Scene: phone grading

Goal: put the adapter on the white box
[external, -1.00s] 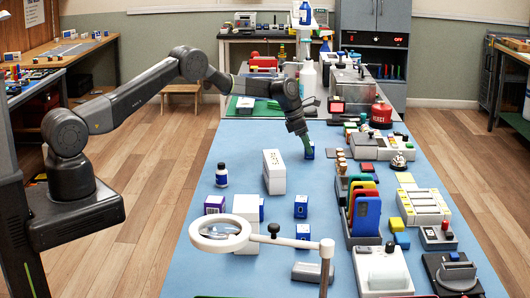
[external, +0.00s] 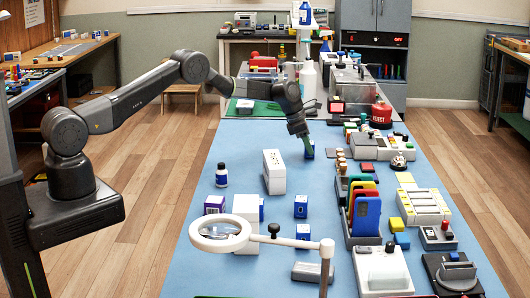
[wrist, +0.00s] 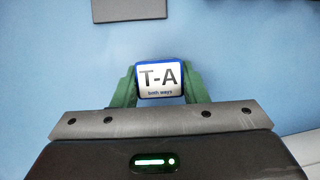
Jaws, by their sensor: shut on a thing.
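The adapter (wrist: 160,79) is a small blue block with a white top label reading "T-A both ways". My gripper (wrist: 159,85) is shut on it, with a green finger on each side. In the external view the gripper (external: 305,143) points down at the far middle of the blue table, with the small blue block (external: 309,152) at its tips. I cannot tell whether the block touches the table. A white box with small dark marks on top (external: 274,172) stands upright, nearer the camera and to the left. Another white box (external: 246,212) stands further forward, partly behind a magnifier.
Blue-and-white blocks (external: 301,206) and a small bottle (external: 222,175) stand near the boxes. A magnifier on a stand (external: 220,234) is in front. A rack of coloured cases (external: 364,212) and several devices fill the right side. The blue table's left strip is mostly clear.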

